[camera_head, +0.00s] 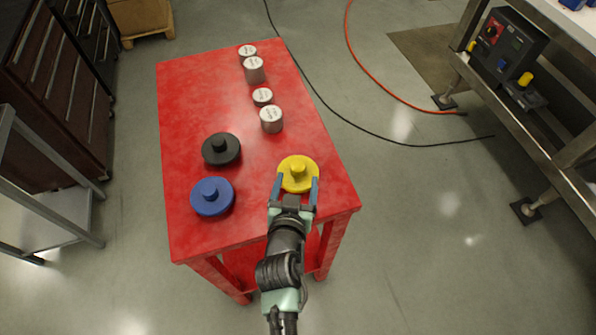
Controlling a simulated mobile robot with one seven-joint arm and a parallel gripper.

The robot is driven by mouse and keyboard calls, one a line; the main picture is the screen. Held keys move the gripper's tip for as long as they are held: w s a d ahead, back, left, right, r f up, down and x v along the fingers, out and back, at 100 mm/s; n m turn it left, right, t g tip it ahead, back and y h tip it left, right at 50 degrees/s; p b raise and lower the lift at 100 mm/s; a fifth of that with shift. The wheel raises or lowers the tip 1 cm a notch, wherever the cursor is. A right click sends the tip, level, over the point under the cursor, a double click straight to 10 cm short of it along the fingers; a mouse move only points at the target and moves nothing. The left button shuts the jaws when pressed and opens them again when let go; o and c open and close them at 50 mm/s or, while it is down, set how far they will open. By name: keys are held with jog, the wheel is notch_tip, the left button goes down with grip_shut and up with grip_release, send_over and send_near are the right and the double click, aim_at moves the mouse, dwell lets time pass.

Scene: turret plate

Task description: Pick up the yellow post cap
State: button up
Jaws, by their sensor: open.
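The yellow post cap (298,164) is a round disc with a short knob on top. It lies on the red table (188,100), near the right front part. My gripper (296,181) is open, with its two blue fingers at the near side of the yellow cap, one toward each side of it. The fingertips overlap the cap's front edge in the picture. I cannot tell whether they touch it or how high above the table they are.
A blue cap (212,197) and a black cap (221,149) lie to the left on the table. Several grey metal cylinders (271,119) stand in a row toward the back. A drawer cabinet (50,90) stands left and a metal bench (530,130) right. The table's left back is clear.

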aim_at(297, 170)
jog(key=shift+r+p+x, duration=0.15)
jog(key=shift+p+x, duration=0.05)
jog(key=shift+x, duration=1.2)
jog(key=shift+r+p+x, duration=0.1)
jog(key=shift+p+x, duration=0.05)
jog(key=shift+x, duration=1.2)
jog(key=shift+w+a, duration=0.1)
jog(key=shift+w, duration=0.05)
grip_shut()
